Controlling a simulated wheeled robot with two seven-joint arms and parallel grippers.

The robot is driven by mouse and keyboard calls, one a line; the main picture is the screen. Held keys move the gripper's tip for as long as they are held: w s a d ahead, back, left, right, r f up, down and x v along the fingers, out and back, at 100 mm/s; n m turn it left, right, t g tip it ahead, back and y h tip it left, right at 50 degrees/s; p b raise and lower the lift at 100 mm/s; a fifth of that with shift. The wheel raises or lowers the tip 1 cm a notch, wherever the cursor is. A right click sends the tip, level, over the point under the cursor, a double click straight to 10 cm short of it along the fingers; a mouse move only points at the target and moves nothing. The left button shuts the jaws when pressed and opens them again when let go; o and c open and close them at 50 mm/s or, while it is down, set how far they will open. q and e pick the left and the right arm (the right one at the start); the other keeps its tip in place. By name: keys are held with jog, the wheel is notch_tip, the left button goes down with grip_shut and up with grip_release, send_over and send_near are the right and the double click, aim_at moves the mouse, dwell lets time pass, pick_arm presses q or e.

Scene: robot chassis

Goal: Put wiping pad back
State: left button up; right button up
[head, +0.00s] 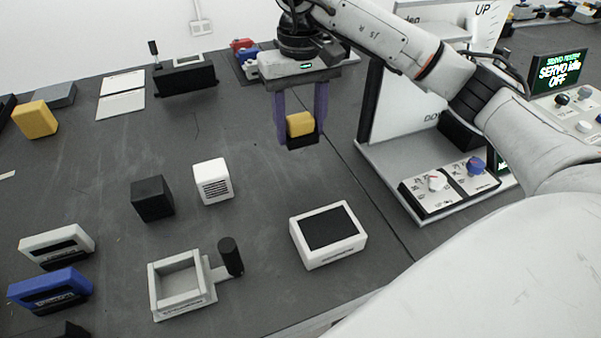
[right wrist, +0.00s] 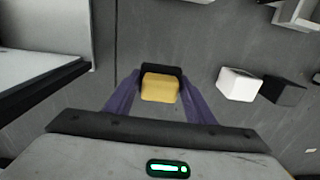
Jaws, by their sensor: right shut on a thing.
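A small wiping pad (head: 301,127), yellow on top with a black lower part, is held in my right gripper (head: 302,135). The gripper's purple fingers are shut on its two sides, and it appears to be above the dark table. In the right wrist view the pad (right wrist: 160,88) sits between the fingertips (right wrist: 160,95). A white tray with a black inset (head: 330,228) lies on the table nearer to me. A white square frame with a black handle (head: 180,283) lies to its left. My left gripper is not in view.
A white cube (head: 212,181) and a black cube (head: 152,198) stand left of the tray. A larger yellow block (head: 34,120) is at the far left. A panel with knobs (head: 450,188) stands at the right. The table (head: 250,240) between them is bare.

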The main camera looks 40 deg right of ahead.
aim_at(300, 117)
notch_tip(300, 117, down, 9)
jog(key=shift+r, duration=0.1)
dwell(0.3)
jog(key=shift+f, duration=0.2)
jog(key=o, duration=1)
jog(key=shift+r, duration=0.1)
notch_tip(300, 117, up, 12)
jog(key=shift+r, duration=0.15)
